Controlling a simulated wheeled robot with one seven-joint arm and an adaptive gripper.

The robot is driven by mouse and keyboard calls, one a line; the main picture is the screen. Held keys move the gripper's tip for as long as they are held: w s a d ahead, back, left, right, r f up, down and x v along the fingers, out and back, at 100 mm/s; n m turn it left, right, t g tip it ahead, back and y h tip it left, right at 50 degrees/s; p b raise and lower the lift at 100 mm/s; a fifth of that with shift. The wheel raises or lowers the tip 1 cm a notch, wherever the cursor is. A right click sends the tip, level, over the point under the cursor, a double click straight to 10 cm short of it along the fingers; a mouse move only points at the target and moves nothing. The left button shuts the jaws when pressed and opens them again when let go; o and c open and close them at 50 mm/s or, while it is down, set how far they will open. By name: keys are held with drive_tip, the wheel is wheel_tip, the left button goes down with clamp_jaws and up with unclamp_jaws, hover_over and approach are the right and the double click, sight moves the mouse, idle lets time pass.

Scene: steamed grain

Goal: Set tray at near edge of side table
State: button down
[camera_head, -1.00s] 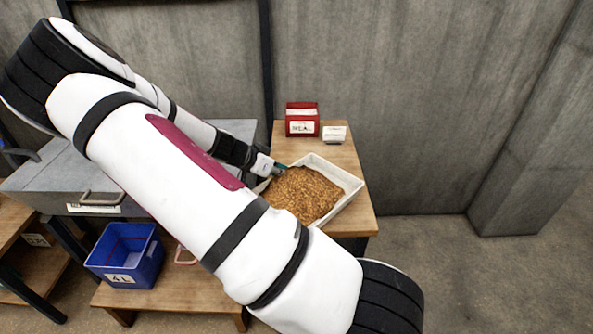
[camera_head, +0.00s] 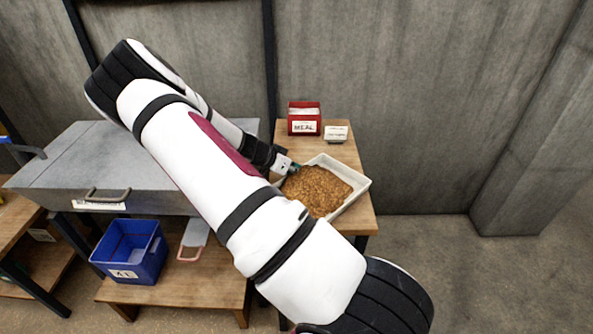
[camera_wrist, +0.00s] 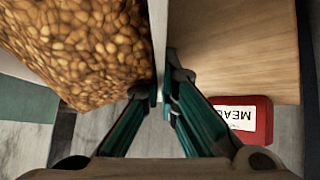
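The white tray (camera_head: 358,194) holds a heap of brown grain (camera_head: 318,188) and is over the wooden side table (camera_head: 367,222), toward its near part. Whether it rests on the top or is slightly above it, I cannot tell. My gripper (camera_head: 293,169) is at the tray's left rim. In the wrist view my gripper (camera_wrist: 162,95) has its two green fingers closed on the tray's thin wall (camera_wrist: 158,40), with grain (camera_wrist: 75,45) on one side and bare table top (camera_wrist: 230,50) on the other. My arm hides part of the tray's left side.
A red meal box (camera_head: 304,119) and a small white box (camera_head: 335,133) stand at the table's back. A grey metal cabinet (camera_head: 110,165) is to the left. A blue bin (camera_head: 130,250) is on a low wooden bench (camera_head: 205,285). Floor at right is clear.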

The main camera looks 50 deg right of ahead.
drive_tip(key=c, duration=1.8)
unclamp_jaws()
drive_tip(key=s+a+r+n+t+y+b, duration=0.1)
drive_tip(key=s+a+r+n+t+y, duration=0.2)
drive_tip(key=a+r, duration=0.9)
drive_tip(key=s+a+r+n+t+y, duration=0.1)
drive_tip(key=s+a+r+n+y, duration=0.3)
drive_tip(key=a+r, duration=0.85)
drive_tip(key=s+a+r+n+t+y, duration=0.2)
drive_tip(key=s+a+r+n, duration=0.5)
drive_tip(key=s+a+n, duration=0.4)
drive_tip(key=shift+s+a+t, duration=0.6)
drive_tip(key=shift+s, duration=0.3)
